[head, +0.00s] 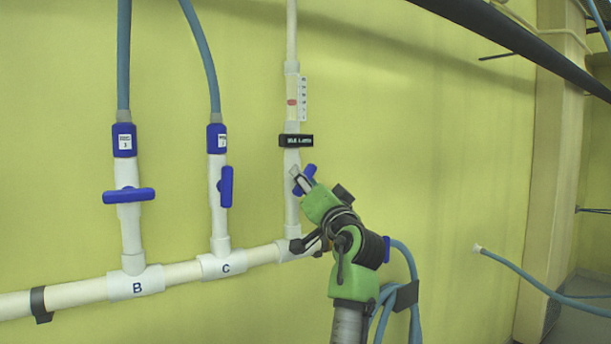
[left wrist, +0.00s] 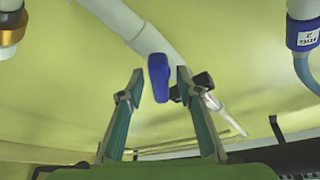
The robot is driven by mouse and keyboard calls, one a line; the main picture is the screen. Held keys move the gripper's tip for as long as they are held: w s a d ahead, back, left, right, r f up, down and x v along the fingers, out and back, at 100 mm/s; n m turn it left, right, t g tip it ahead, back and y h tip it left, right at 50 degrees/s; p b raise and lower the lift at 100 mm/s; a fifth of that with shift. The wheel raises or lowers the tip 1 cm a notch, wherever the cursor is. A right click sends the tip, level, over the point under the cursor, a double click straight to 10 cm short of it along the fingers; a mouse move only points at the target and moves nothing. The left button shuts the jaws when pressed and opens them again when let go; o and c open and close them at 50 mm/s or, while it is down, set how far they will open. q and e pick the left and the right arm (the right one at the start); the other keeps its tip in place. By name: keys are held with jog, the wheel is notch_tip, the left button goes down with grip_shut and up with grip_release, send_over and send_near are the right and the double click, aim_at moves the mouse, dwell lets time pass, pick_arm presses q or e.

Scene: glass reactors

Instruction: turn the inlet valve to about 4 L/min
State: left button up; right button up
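The inlet valve has a blue handle (head: 305,180), tilted in the head view, on the white vertical pipe (head: 292,205). Above it are a black display (head: 296,141), too small to read surely, and a flow tube with a red float (head: 291,102) beside a white scale. My left gripper (head: 301,181) is at the handle and partly covers it. In the left wrist view the blue handle (left wrist: 158,78) stands between the two open fingers (left wrist: 159,82), with a gap on each side. My right gripper is in neither view.
Valves B (head: 129,195) and C (head: 226,187) stand to the left on the white horizontal pipe (head: 75,293), with blue hoses above. Blue hoses hang at the pipe's right end (head: 408,262).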

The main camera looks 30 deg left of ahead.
pick_arm(q)
jog(key=shift+w+a, duration=0.1)
jog(key=shift+a, duration=0.05)
jog(key=shift+c, duration=0.4)
grip_shut()
jog(key=m+p, duration=0.1)
jog(key=p, duration=0.1)
jog(key=m+h+p, duration=0.1)
jog(key=m+p, duration=0.1)
jog(key=m+t+p, duration=0.1)
jog(key=p, duration=0.1)
jog(key=shift+r+m+h, duration=0.35)
jog(key=shift+m+h, duration=0.05)
jog(key=shift+f+m+p, duration=0.2)
jog(key=shift+m+p, duration=0.2)
jog(key=shift+p, duration=0.25)
jog(key=shift+f+h, duration=0.1)
jog(key=shift+h, duration=0.2)
jog(key=shift+o, duration=0.4)
grip_release()
